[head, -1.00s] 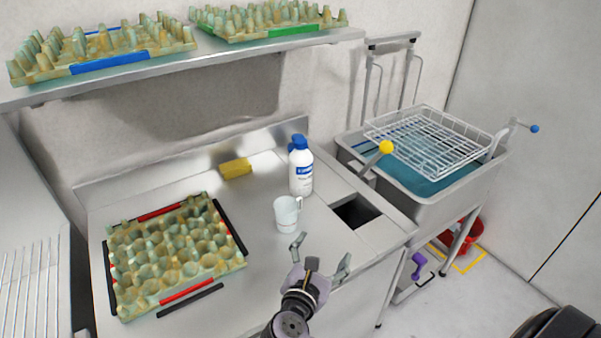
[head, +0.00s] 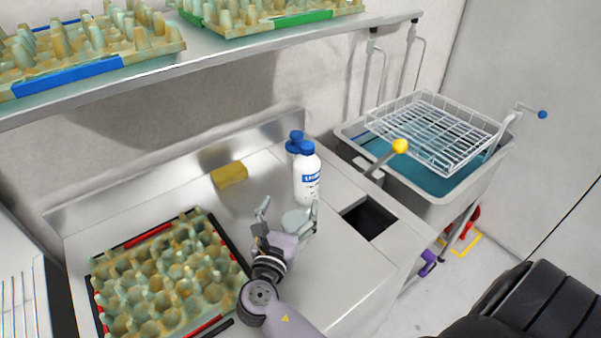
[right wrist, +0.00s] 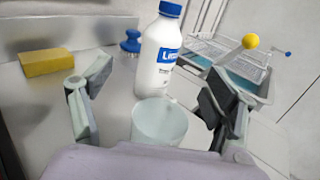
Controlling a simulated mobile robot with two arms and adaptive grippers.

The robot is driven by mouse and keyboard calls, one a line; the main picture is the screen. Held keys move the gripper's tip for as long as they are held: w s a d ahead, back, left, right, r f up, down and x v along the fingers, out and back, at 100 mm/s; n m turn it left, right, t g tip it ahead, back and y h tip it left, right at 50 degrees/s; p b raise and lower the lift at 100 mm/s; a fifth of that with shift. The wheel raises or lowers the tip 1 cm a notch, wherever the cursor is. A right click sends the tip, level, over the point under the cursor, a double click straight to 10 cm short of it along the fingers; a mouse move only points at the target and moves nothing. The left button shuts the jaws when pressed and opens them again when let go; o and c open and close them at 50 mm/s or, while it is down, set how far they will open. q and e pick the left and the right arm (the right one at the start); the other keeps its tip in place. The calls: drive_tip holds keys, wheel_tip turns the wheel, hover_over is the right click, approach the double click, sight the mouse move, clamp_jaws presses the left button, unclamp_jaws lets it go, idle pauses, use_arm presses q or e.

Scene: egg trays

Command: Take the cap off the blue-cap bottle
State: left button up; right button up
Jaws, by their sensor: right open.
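The white bottle (head: 307,184) with a blue label and a blue cap (head: 306,148) stands upright on the steel counter. The cap is on the bottle's top. The bottle also shows beyond my fingers in the right wrist view (right wrist: 157,60), with its cap (right wrist: 170,9). My right gripper (head: 289,206) is open, in front of the bottle and apart from it. A pale mug (right wrist: 158,122) shows between its fingers in the right wrist view, and the fingers partly hide it in the head view. My left gripper is not in view.
A blue knob-like object (right wrist: 131,41) stands behind the bottle. A yellow sponge (head: 229,175) lies to the left. An egg tray (head: 165,275) is at the front left. A square opening (head: 369,220) and a sink (head: 440,185) with a wire rack are on the right.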

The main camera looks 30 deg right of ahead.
drive_tip(key=p, duration=0.1)
approach(307, 163)
drive_tip(key=w+d+f, duration=0.1)
drive_tip(key=w, duration=0.1)
drive_tip(key=x, duration=0.2)
drive_tip(key=p+x, duration=0.1)
drive_tip(key=x, duration=0.1)
drive_tip(key=shift+f, duration=0.35)
drive_tip(key=shift+w+d, duration=0.2)
drive_tip(key=shift+d, duration=0.15)
drive_tip(key=p+x, duration=0.1)
drive_tip(key=x, duration=0.4)
drive_tip(key=shift+w+d+f, duration=0.15)
drive_tip(key=shift+w+d, duration=0.05)
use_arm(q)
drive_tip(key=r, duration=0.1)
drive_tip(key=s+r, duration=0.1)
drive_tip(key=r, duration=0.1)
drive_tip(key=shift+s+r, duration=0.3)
use_arm(e)
drive_tip(key=shift+s, duration=0.1)
